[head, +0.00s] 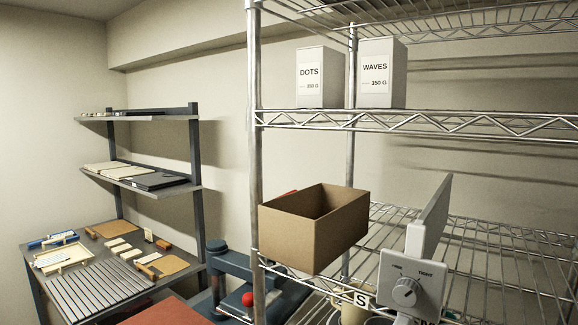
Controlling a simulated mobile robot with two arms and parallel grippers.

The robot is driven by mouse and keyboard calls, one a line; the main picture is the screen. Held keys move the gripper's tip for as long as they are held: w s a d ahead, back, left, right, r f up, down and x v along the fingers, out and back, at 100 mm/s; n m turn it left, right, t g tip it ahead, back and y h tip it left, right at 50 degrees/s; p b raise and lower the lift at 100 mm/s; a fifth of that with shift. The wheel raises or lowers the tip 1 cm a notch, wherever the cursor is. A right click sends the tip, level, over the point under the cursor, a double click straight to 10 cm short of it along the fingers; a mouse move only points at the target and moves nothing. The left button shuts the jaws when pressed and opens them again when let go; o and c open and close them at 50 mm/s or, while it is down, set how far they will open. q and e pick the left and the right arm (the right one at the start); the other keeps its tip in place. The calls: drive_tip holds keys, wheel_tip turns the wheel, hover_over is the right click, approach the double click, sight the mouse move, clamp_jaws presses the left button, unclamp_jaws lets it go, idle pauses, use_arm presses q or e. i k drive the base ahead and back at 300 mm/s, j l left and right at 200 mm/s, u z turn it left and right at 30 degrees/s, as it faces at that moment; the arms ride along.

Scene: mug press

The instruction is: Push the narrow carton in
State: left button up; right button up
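Two pale cartons stand upright on the upper wire shelf. The left one, labelled DOTS (310,80), shows a slightly slimmer front than the right one, labelled WAVES (375,80). A gap separates them. An open brown cardboard box (300,232) sits lower down at the left front of the middle wire shelf and seems to jut past its front edge. The pictures do not settle which one is the narrow carton. Neither of my grippers is in view.
A rack post (255,130) rises at the left. The upper shelf is clear right of WAVES. A dark shelf bench (90,285) holds tools at the left.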

sight(306, 230)
drive_tip(key=j+z, duration=0.1)
drive_tip(key=z, duration=0.8)
drive_tip(key=k+j+z, duration=0.2)
drive_tip(key=j+z, duration=0.2)
drive_tip(key=k+j+z, duration=0.2)
drive_tip(key=z, duration=0.15)
drive_tip(key=k+j+z, duration=0.25)
drive_tip(key=z, duration=0.15)
drive_tip(key=k+j, duration=0.2)
drive_tip(key=k, duration=0.15)
drive_tip(key=k+j+z, duration=0.1)
drive_tip(key=k, duration=0.3)
drive_tip(key=j, duration=0.1)
